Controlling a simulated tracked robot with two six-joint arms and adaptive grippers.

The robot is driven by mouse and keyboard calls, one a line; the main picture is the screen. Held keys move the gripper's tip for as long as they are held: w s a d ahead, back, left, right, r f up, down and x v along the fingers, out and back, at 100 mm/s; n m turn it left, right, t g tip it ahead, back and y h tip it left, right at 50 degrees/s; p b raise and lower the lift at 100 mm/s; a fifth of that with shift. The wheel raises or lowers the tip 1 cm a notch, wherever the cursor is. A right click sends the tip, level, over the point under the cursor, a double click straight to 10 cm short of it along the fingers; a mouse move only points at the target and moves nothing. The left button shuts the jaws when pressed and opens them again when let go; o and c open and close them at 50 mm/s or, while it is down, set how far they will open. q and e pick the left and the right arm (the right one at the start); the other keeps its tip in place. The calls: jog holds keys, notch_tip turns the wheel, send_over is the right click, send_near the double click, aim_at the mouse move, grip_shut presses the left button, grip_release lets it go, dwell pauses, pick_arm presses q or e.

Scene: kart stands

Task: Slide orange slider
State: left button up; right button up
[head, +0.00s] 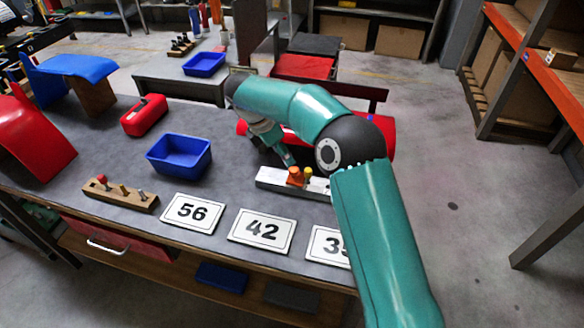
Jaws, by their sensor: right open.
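An orange slider (295,176) sits on a silver rail block (272,180) near the right end of the grey table. My right arm crosses the right side of the head view and reaches over the block. My right gripper (288,159) points down at the orange slider from behind and above. It is open; its fingertips are small and partly hidden, so I cannot tell whether they touch the slider. The block's right end is hidden behind my arm. My left gripper is not in view.
Number cards 56 (192,212), 42 (262,231) and a partly hidden third lie along the table's front edge. A blue bin (181,156), a wooden block with knobs (120,193) and a red case (144,115) stand to the left. An orange-edged shelf (540,75) is at right.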

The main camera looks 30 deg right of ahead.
aim_at(293, 169)
jog(key=x, duration=0.7)
jog(key=shift+f, duration=0.25)
jog(key=shift+c, duration=0.3)
grip_shut()
